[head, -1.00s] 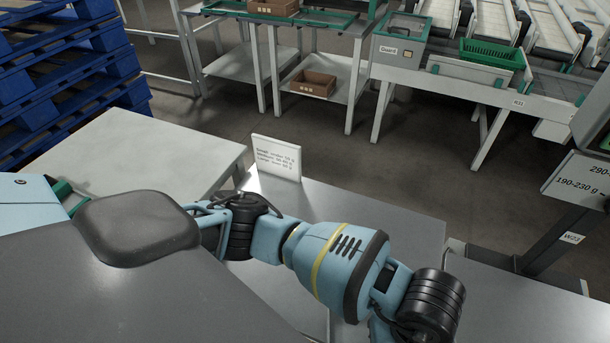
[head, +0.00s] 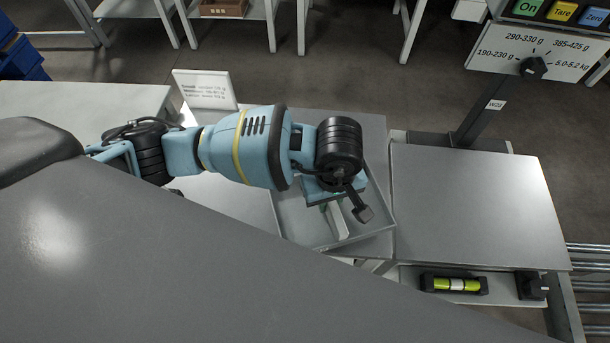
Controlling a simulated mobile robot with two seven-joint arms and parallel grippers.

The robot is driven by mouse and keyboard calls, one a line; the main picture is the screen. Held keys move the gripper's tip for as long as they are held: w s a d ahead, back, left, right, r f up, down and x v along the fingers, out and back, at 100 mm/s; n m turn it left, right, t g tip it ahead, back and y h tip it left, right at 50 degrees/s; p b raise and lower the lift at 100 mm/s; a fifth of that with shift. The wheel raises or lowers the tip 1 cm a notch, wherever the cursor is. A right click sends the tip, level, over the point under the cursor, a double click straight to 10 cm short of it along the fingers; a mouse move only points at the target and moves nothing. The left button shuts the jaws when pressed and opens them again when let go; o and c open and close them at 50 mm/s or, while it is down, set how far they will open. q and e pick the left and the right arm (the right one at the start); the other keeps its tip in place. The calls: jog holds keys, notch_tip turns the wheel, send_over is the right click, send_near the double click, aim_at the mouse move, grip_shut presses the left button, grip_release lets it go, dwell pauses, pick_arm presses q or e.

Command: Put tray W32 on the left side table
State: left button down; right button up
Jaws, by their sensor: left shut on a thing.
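A shallow grey metal tray (head: 292,222) sits on or just above the grey table (head: 374,130) in the middle; I cannot tell which. No W32 label can be read on it. My left arm reaches in from the left over the tray. My left gripper (head: 340,222) points down inside the tray's outline and is shut on a part of it; the wrist hides much of the grip and the tray's far side. The pale side table (head: 80,97) stands at the left, its top partly hidden by my body. My right gripper is not in view.
A white sign card (head: 205,90) stands at the back of the middle table. To the right is a scale platform (head: 475,200) with a post labelled W23 or similar, a dial panel (head: 540,65) and a spirit level (head: 453,284). The visible part of the left table is clear.

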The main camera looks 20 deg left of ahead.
pick_arm(q)
jog(key=w+a, duration=0.2)
jog(key=a, duration=0.1)
jog(key=w+a, duration=0.1)
jog(key=a, duration=0.1)
jog(key=shift+w+a+f, duration=0.2)
jog(key=shift+w+f, duration=0.1)
jog(key=shift+w, duration=0.1)
jog(key=shift+w+a+f+p, duration=0.15)
jog(key=shift+a+f+p, duration=0.1)
jog(key=shift+f, duration=0.4)
jog(key=shift+w+a+f+p, duration=0.1)
jog(key=shift+a+f, duration=0.1)
jog(key=shift+f, duration=0.95)
jog(key=shift+f, duration=0.15)
jog(key=c, duration=1.3)
grip_release()
notch_tip(320, 180, up, 12)
jog(key=shift+r, duration=0.15)
